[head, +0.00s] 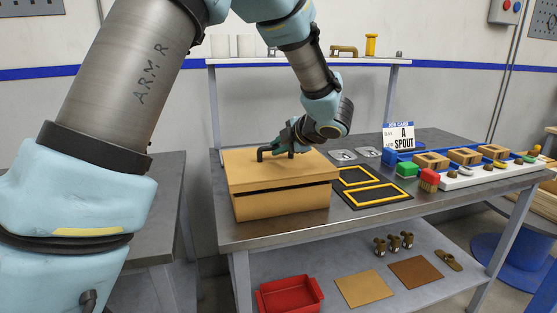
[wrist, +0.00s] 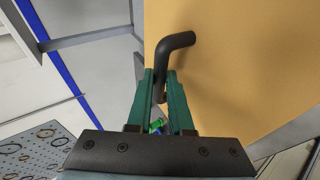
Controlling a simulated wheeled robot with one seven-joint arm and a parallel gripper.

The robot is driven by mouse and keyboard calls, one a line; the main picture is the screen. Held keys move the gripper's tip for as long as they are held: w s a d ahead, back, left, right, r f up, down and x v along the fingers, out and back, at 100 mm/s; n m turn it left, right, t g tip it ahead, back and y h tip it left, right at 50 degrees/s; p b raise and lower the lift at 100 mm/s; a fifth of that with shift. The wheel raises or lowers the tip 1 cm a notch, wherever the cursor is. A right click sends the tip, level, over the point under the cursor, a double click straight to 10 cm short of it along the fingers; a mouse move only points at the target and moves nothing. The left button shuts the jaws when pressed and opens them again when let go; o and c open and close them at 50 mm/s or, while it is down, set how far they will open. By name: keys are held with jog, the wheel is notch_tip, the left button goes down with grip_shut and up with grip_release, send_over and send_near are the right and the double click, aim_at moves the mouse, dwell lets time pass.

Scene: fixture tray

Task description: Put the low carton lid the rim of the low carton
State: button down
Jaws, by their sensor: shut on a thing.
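The low carton (head: 285,203) is a tan box on the left part of the metal table. Its lid (head: 250,169), of the same tan, is over it, with a dark gap between lid and carton along the front. I cannot tell whether the lid touches the rim anywhere. A black bent handle (head: 262,153) stands on the lid. My gripper (head: 281,146) is shut on this handle. In the wrist view the green fingers of my gripper (wrist: 161,76) close around one leg of the handle (wrist: 178,42), above the tan lid (wrist: 245,75).
Black mats with yellow frames (head: 376,195) lie right of the carton. A red bin (head: 290,295) is on the lower shelf.

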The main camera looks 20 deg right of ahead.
aim_at(277, 160)
jog(key=shift+f, duration=1.8)
jog(key=shift+f, duration=0.2)
jog(key=c, duration=0.8)
grip_release()
jog(key=shift+r, duration=0.1)
